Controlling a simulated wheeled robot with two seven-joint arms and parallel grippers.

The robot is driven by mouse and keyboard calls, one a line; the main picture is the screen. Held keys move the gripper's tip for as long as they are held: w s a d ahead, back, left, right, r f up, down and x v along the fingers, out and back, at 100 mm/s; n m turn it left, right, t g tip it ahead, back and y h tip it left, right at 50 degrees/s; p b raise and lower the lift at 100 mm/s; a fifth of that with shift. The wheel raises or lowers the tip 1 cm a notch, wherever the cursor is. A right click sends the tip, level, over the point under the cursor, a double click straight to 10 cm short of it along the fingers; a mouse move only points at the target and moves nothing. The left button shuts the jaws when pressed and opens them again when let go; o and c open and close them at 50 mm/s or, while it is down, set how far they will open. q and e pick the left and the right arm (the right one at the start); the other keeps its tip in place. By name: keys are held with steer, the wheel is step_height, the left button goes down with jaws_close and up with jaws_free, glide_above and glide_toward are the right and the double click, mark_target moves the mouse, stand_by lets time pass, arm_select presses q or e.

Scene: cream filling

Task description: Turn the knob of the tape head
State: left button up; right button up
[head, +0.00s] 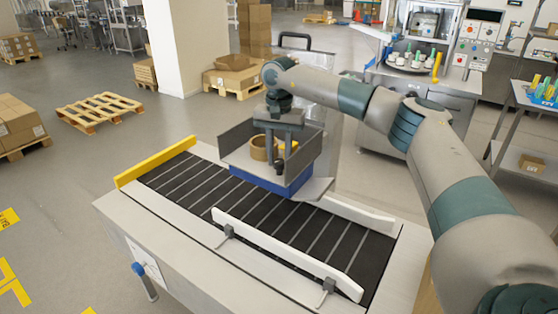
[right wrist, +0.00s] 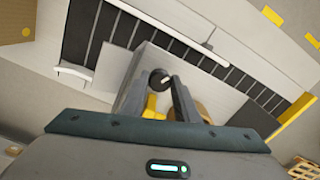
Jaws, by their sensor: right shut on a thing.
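The tape head (head: 270,180) is a grey open-sided housing with a blue base over the conveyor, with a tan tape roll (head: 259,148) inside it. My right gripper (head: 282,155) reaches down into the housing from above. In the right wrist view, the dark round knob (right wrist: 160,78) with a pale mark sits between the fingertips of my right gripper (right wrist: 159,86), which is shut on it. A small part of the tape roll shows behind the right finger in that view. In the head view the fingers partly hide the knob. My left gripper is not in view.
The black conveyor belt (head: 330,240) runs under the tape head. White guide rails (head: 285,250) flank it, and a yellow bar (head: 155,162) crosses its far end. A white pillar and cardboard boxes on a pallet (head: 235,75) stand behind. A machine with a round tray (head: 412,63) is at the back right.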

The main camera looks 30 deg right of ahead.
steer(key=n+b, duration=0.1)
steer(key=n, duration=0.4)
stand_by(0.5)
steer(key=o, duration=1.1)
